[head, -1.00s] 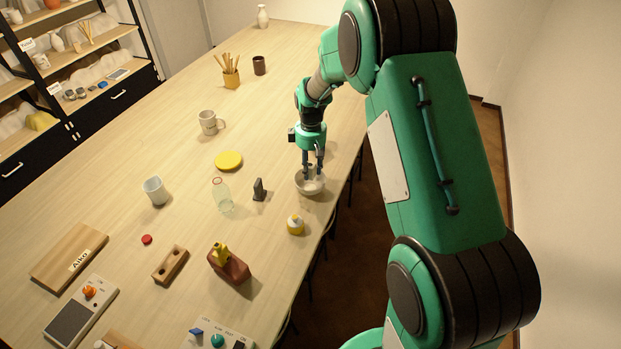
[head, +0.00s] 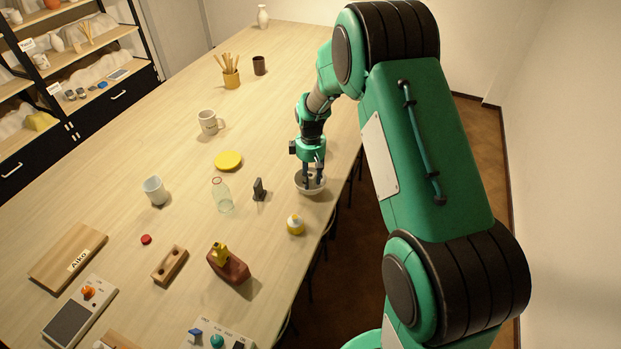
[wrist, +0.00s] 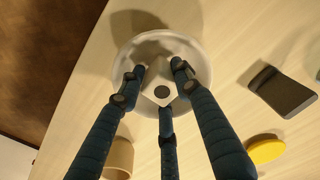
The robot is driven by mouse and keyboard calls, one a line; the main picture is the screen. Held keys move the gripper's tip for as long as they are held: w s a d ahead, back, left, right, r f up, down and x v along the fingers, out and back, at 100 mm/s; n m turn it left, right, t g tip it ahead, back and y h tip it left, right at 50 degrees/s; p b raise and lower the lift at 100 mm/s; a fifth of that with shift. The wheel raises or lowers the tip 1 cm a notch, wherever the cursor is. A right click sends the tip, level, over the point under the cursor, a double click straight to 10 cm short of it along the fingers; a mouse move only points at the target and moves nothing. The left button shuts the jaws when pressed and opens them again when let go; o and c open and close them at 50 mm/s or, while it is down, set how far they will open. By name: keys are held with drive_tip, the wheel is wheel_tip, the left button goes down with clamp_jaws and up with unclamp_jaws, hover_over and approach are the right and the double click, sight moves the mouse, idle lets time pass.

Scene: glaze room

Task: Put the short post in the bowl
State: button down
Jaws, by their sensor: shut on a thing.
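The bowl (head: 299,187), pale and round, stands near the right edge of the table. My three-fingered gripper (head: 313,183) points down into it, its fingertips inside the rim. In the head view the post is hidden or too small to make out.
A dark upright piece (head: 259,190), a clear bottle (head: 222,197) and a yellow disc (head: 228,161) stand left of the bowl. A beige cylinder (wrist: 118,158) stands close by in the wrist view. The table edge is close on the right.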

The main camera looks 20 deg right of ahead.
sight(311, 174)
drive_tip(key=shift+f, duration=0.2)
drive_tip(key=c, duration=1.5)
unclamp_jaws()
drive_tip(key=shift+r, duration=0.2)
wheel_tip(311, 174, up, 12)
drive_tip(key=shift+r+p, duration=0.15)
drive_tip(key=shift+p, duration=0.4)
drive_tip(key=shift+r, duration=0.1)
